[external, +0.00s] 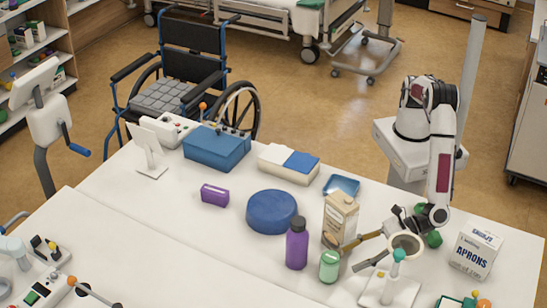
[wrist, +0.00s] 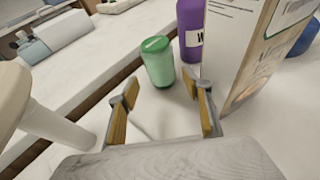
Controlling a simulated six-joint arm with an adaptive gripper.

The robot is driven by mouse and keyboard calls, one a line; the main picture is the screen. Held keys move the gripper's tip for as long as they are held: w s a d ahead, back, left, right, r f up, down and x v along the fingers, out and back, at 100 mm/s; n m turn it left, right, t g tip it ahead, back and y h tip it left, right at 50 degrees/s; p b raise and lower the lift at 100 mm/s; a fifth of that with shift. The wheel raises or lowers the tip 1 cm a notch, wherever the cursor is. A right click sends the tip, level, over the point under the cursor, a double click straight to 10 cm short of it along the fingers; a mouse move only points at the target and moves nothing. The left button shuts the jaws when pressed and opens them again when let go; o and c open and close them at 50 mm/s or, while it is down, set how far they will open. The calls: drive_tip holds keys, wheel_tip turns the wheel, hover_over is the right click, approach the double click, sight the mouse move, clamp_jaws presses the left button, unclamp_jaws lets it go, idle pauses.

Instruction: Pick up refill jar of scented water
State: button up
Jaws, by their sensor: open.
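A small green jar with a green lid (external: 329,266), which looks like the refill jar, stands upright on the white table near its front edge. In the wrist view the jar (wrist: 158,62) is just beyond my fingertips, roughly centred between them. My gripper (external: 352,256) is open and empty, low over the table to the right of the jar in the external view. Both yellow-padded fingers show in the wrist view (wrist: 167,92), apart from the jar. The jar's label cannot be read.
A purple bottle (external: 297,245) stands close behind the jar. A tall carton (external: 340,214) stands close beside my gripper. A blue round container (external: 272,212) is further left. A white ring-topped stand (external: 405,243) is by my wrist; an aprons box (external: 472,254) is at right.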

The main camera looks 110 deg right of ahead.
sight(338, 268)
drive_tip(key=shift+w, duration=0.7)
drive_tip(key=shift+w, duration=0.55)
drive_tip(key=shift+x, duration=2.1)
drive_tip(key=shift+w+r, duration=0.1)
drive_tip(key=shift+r, duration=0.05)
drive_tip(key=shift+c, duration=0.3)
drive_tip(key=c, duration=1)
